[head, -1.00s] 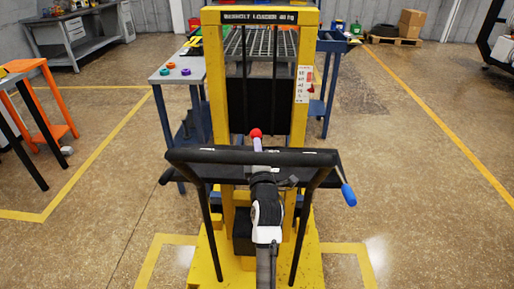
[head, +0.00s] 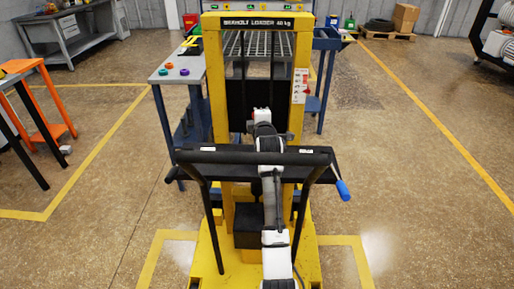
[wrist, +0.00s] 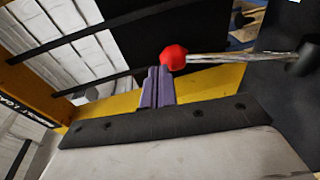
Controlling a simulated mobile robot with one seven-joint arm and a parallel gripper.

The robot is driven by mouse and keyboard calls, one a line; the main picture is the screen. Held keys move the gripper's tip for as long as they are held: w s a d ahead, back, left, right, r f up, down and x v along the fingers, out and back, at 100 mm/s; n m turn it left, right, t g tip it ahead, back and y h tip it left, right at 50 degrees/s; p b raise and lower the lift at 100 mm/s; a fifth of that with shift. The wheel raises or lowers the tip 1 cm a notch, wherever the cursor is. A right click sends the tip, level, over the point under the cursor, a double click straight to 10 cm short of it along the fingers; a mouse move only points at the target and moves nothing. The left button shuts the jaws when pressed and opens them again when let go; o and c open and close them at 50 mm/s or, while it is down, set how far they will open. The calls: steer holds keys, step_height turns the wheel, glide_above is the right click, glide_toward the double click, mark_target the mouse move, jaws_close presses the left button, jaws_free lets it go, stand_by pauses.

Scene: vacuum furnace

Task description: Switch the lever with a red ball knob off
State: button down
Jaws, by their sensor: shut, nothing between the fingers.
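The lever's red ball knob (wrist: 173,57) shows in the wrist view at the end of a bare metal rod (wrist: 235,58). The rod runs right to a dark pivot piece (wrist: 301,58). My gripper (wrist: 158,72) has purple fingers pressed together with nothing between them. Their tips are right beside the ball, at its lower left in the picture; I cannot tell if they touch it. In the head view only a bit of the red knob (head: 249,114) shows beside my wrist, which hides the rest of the lever and the fingertips.
The yellow loader frame (head: 214,95) stands ahead, with a black push handle (head: 215,156) and a blue-gripped crank (head: 343,190) at its right. A bench (head: 175,75) with coloured rings is behind left.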

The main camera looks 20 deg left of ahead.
steer(key=shift+w+a+r+g, duration=0.15)
steer(key=shift+w+g, duration=0.45)
steer(key=shift+w, duration=0.1)
steer(key=shift+h, duration=0.3)
